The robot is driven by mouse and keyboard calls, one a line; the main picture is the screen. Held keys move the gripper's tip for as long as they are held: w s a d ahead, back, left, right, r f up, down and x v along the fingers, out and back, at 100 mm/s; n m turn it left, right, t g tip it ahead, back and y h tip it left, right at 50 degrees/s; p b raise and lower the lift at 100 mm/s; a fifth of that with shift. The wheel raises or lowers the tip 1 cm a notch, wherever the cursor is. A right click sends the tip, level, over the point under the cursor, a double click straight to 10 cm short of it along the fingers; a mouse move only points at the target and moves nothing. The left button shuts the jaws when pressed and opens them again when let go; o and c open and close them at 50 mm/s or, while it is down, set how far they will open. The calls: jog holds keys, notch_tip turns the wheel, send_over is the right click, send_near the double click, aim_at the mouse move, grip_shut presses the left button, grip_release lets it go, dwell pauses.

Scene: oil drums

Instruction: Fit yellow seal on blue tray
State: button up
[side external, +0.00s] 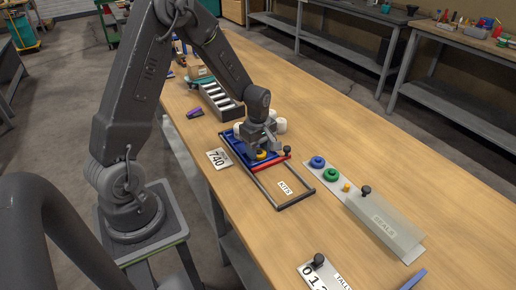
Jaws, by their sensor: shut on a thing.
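My gripper (262,149) points down over the blue tray (232,141) and is shut on the yellow seal (261,155). The yellow seal is a small ring just under the fingers, over the right part of the blue tray. I cannot tell whether it touches the tray. The blue tray lies at the far end of a dark rail frame marked KITS (284,187). My gripper hides part of the tray and whatever is directly behind it.
A red tray (273,164) lies beside the blue one, with a dark knob (287,150) near it. White cylinders (280,125) stand behind my gripper.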

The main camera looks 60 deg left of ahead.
jog(key=shift+f, duration=0.35)
dwell(0.3)
jog(key=o, duration=1.2)
jog(key=shift+c, duration=0.2)
jog(key=shift+r, duration=0.1)
jog(key=shift+r, duration=2.75)
grip_shut()
jog(key=shift+f, duration=0.3)
